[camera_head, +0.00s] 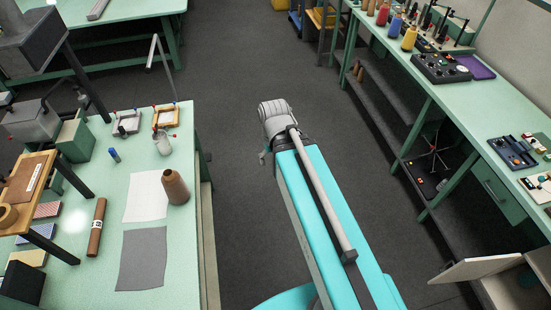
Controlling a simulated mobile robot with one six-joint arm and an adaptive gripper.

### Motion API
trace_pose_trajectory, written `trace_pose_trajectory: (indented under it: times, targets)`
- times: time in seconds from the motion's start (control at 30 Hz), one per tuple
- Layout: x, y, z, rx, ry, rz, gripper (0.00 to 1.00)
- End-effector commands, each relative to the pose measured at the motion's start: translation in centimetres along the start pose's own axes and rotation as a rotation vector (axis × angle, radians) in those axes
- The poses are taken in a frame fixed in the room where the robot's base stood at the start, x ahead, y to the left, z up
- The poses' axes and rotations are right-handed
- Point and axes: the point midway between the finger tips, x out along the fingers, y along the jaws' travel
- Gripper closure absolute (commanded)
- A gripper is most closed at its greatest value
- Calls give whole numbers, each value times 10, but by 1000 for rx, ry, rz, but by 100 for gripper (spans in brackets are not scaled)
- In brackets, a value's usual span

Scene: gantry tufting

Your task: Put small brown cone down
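A brown cone (175,187) stands on the left green table (178,255), at the right edge of a white sheet (147,197) and close to the table's right edge. Nothing of mine touches it in this view. Smaller brown cones (359,71) sit on the shelf under the right bench. My turquoise arm reaches up through the middle of the picture over the aisle. My gripper itself does not show, so I cannot tell whether it holds anything.
A grey sheet (141,259), a brown roll (97,227), a blue marker (114,155) and a grey cup (162,143) lie or stand on the left table. The right bench (455,110) holds coloured cones (409,38) and control boxes (441,68). The aisle floor (235,70) is clear.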

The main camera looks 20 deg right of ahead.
Motion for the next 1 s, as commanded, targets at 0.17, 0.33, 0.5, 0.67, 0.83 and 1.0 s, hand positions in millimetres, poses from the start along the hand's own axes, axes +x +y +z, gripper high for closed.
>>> trace_pose_trajectory:
  times: [0.17,0.33,0.5,0.67,0.83,1.0]
  targets:
    - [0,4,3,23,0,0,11]
    - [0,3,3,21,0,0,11]
    - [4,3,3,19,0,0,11]
    - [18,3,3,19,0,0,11]
    - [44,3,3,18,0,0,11]
    - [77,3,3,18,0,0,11]
